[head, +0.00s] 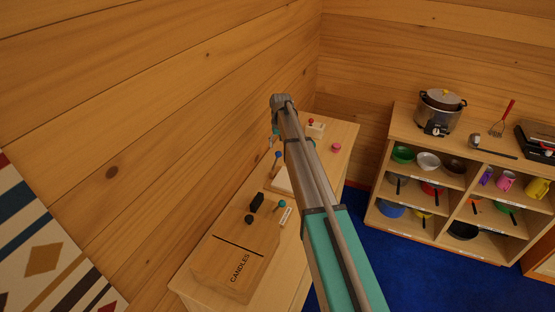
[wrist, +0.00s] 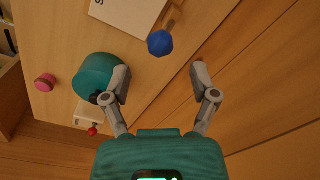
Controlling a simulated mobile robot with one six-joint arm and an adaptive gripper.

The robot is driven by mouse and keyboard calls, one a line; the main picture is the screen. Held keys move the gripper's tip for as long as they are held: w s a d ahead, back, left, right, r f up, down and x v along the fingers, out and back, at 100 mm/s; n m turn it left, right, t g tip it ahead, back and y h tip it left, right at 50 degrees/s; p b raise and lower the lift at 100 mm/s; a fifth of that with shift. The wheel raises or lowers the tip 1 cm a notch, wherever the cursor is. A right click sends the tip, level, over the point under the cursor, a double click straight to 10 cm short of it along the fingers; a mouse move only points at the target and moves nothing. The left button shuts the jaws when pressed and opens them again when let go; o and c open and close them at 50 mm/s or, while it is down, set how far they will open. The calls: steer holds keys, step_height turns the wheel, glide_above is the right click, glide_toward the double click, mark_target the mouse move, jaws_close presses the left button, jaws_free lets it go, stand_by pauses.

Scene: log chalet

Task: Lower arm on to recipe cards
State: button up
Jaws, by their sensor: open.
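A pale, flat card-like piece (wrist: 125,14) with a dark letter "S" is cut off at the top of the wrist view; I take it for the recipe cards. In the head view a pale piece (head: 283,182) lies on the wooden counter, partly behind my arm. A blue knob (wrist: 160,43) on a wooden stick stands beside the card. My gripper (wrist: 159,75) is open and empty, its fingers wide apart, with the card and knob beyond the fingertips. In the head view my arm hides most of the gripper.
A teal round thing (wrist: 94,75) is close to the left finger. A pink knob (wrist: 46,82) and a white box with a red knob (wrist: 92,131) are further left. A wooden CANDLES box (head: 232,255) fills the counter's near end. A log wall (head: 200,110) runs alongside.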

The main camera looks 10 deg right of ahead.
mark_target(278, 154)
steer(key=shift+a+f+b, duration=0.15)
steer(key=shift+f+b, duration=2.5)
steer(key=shift+f, duration=0.3)
jaws_close()
